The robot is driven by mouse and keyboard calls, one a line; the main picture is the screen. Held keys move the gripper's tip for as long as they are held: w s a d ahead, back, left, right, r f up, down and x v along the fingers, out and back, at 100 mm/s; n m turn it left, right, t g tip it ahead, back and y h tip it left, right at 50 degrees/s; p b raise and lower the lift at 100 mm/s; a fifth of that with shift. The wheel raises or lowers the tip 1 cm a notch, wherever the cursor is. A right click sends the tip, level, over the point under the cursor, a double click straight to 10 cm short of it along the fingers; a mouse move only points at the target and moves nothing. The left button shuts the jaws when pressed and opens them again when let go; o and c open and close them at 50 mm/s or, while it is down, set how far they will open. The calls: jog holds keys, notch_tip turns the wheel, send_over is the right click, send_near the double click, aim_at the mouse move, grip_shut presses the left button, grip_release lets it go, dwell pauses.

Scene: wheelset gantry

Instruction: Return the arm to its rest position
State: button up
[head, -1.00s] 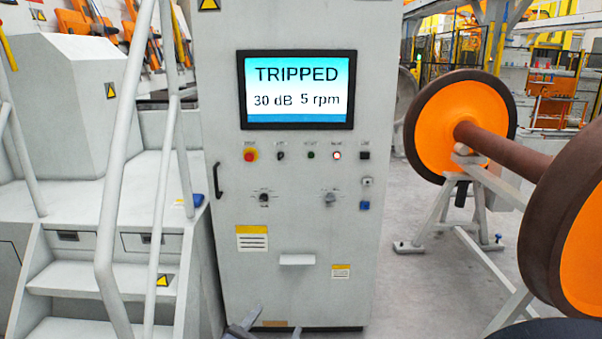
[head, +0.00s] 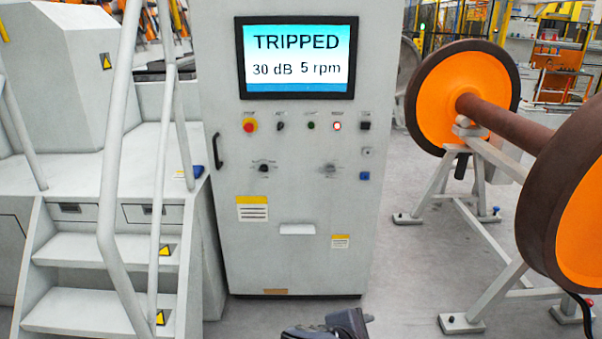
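My gripper (head: 328,327) shows only in part at the bottom edge of the head view, as dark grey and black pieces in front of the cabinet's base. Its fingertips cannot be made out clearly, so I cannot tell whether it is open or shut. The rest of my arm is out of view. The grey control cabinet (head: 290,218) stands upright beyond it. Its screen (head: 296,58) reads "TRIPPED", "30 dB" and "5 rpm".
Grey steps (head: 95,250) with a white handrail (head: 112,150) stand at the left. An orange-faced wheelset (head: 505,125) rests on a grey stand (head: 480,230) at the right, its near wheel jutting forward. Grey floor (head: 405,280) is clear between cabinet and stand.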

jog(key=shift+s+d+f+m+g+y, duration=0.15)
jog(key=shift+s+d+f+m+g, duration=0.3)
jog(key=shift+s+d+m, duration=0.2)
jog(key=shift+s+d+f+m+g+y, duration=0.15)
jog(key=shift+s+d+f+m+g, duration=0.3)
jog(key=shift+s+d+m, duration=0.15)
jog(key=shift+a, duration=0.1)
